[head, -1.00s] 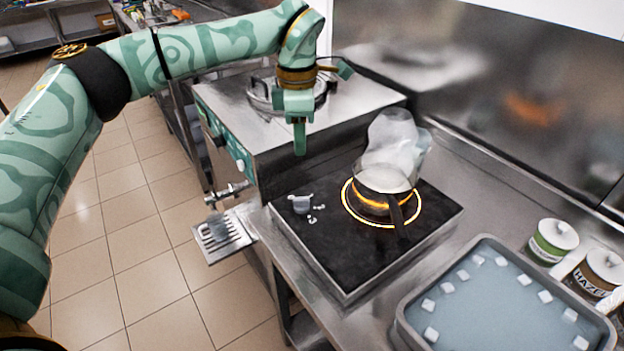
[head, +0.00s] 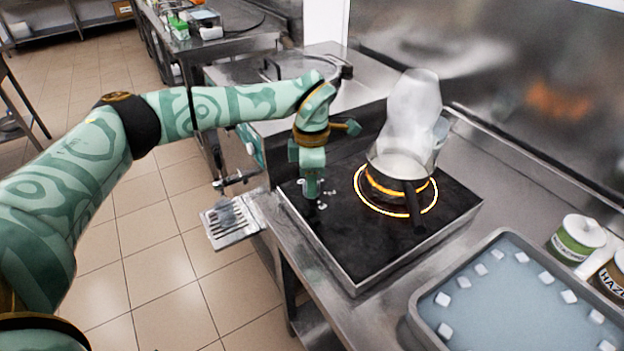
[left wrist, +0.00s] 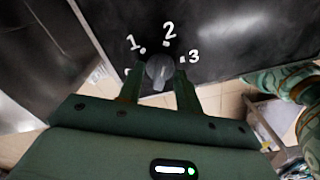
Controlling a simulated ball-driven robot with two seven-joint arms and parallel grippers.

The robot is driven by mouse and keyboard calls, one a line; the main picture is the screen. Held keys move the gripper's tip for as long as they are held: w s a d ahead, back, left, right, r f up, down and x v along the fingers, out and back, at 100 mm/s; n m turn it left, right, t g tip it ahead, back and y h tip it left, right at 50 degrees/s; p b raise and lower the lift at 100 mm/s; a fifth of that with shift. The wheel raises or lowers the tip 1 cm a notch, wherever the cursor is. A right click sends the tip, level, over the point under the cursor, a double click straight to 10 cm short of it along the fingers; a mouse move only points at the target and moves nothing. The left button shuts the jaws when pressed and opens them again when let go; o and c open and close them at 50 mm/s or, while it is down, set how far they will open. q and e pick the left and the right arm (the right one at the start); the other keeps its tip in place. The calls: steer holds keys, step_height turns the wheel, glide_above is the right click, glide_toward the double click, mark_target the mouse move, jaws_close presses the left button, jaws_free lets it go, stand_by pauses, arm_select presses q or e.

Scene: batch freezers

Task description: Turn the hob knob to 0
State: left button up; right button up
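The hob (head: 350,245) is a black-topped square unit on the counter with a glowing orange ring on its right half. Its grey knob (left wrist: 160,70) stands at the hob's left corner, with white marks 1, 2 and 3 around it in the left wrist view. The 0 mark is mostly hidden by a finger, and I cannot tell which mark the knob points at. My left gripper (head: 311,190) points down over the knob, its fingers (left wrist: 160,88) apart, one on each side, with narrow gaps showing. In the head view it covers most of the knob.
A saucepan (head: 400,166) with a pale translucent bag-like shape above it stands on the glowing ring. A grey tray (head: 425,318) with white cubes and labelled tubs (head: 577,240) are at the right. A taller steel machine (head: 350,85) stands behind the hob.

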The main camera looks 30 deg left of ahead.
arm_select(q)
jaws_close()
